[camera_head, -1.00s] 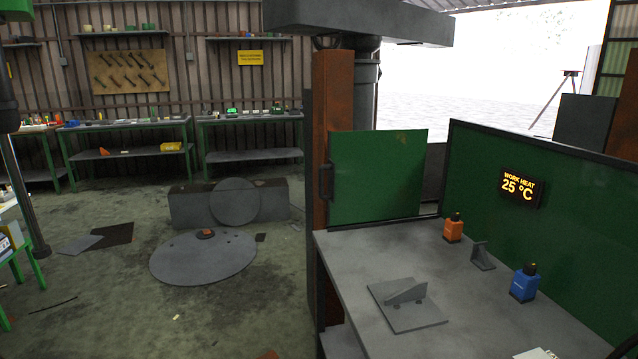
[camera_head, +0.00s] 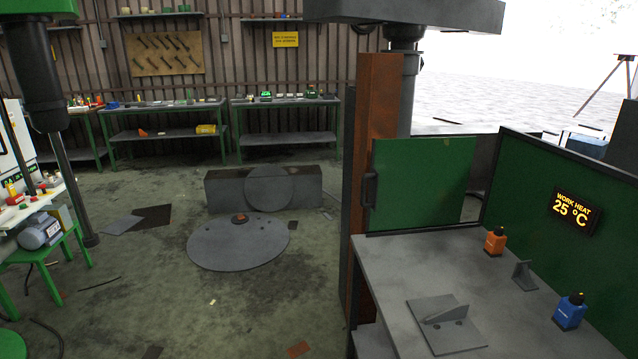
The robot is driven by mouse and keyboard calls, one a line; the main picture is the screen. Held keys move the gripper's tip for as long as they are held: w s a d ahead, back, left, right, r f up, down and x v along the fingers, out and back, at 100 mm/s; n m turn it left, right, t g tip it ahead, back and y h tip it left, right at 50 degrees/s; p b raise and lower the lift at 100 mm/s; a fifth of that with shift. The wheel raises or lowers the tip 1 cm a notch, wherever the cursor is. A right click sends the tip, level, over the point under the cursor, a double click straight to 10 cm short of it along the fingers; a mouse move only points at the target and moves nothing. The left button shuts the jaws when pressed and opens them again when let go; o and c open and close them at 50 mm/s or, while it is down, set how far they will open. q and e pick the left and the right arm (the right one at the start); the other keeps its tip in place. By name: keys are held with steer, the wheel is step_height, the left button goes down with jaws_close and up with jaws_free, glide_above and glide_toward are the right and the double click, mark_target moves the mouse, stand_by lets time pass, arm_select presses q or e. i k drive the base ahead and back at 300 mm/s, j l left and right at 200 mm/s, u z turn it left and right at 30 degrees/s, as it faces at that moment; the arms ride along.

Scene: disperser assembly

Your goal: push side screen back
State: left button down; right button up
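The green side screen (camera_head: 424,182) stands upright at the far left end of the grey work table (camera_head: 388,275). A dark vertical handle (camera_head: 370,190) is on its left edge, beside a rusty brown post (camera_head: 378,130). A narrow gap shows between the screen's right edge and the larger green back screen (camera_head: 530,190). Neither of my grippers is in view, and nothing of mine is seen touching the screen.
An orange bottle (camera_head: 495,241), a blue bottle (camera_head: 569,312), a small bracket (camera_head: 523,276) and a grey plate with a rib (camera_head: 447,322) are on the table. Open floor (camera_head: 140,300) lies left. A green and black machine (camera_head: 38,80) stands at the far left.

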mark_target(415, 182)
steer(key=i+j, duration=0.15)
steer(key=i, duration=0.3)
steer(key=i+j+z, duration=0.1)
steer(key=i, duration=0.35)
steer(key=i+j+z, duration=0.1)
steer(key=i+j, duration=0.15)
steer(key=i, duration=0.15)
